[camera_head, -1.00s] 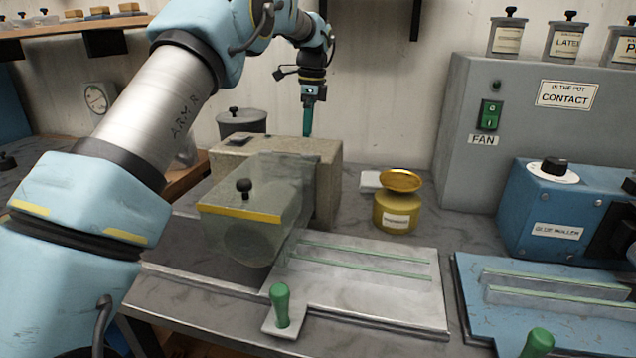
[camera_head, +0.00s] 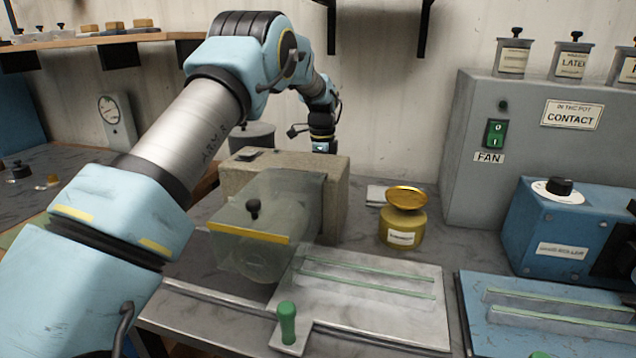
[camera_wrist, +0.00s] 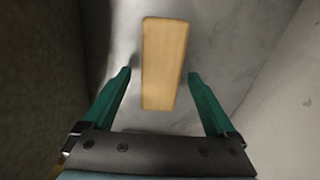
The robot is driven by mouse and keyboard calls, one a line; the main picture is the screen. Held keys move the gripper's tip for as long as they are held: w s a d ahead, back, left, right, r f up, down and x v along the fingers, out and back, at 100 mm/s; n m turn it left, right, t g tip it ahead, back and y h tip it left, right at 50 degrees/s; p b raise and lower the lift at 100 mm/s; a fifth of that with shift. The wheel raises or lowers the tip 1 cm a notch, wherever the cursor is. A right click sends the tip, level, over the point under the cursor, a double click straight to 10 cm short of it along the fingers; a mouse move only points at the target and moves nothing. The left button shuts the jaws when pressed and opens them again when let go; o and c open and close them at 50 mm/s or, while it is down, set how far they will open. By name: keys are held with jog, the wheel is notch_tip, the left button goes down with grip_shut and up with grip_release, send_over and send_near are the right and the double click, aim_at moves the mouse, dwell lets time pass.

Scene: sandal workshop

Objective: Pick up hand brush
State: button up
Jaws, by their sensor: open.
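In the wrist view a plain wooden block, which looks like the back of the hand brush (camera_wrist: 164,62), lies on a grey surface. My gripper (camera_wrist: 159,73) is open, with one teal finger on each side of the brush's near half. Gaps show between the fingers and the wood, and nothing is held. Any bristles are hidden under the block. In the head view my wrist is behind the beige machine housing, which hides my fingers and the brush.
The beige machine housing (camera_head: 338,190) with a clear guard (camera_head: 235,225) stands in front of my wrist. A yellow pot (camera_head: 400,228) with a tilted lid is to its right. A grey fan cabinet (camera_head: 535,120) stands further right. The wall is close behind.

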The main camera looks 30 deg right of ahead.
jog(key=shift+f, duration=0.25)
grip_shut()
dwell(0.6)
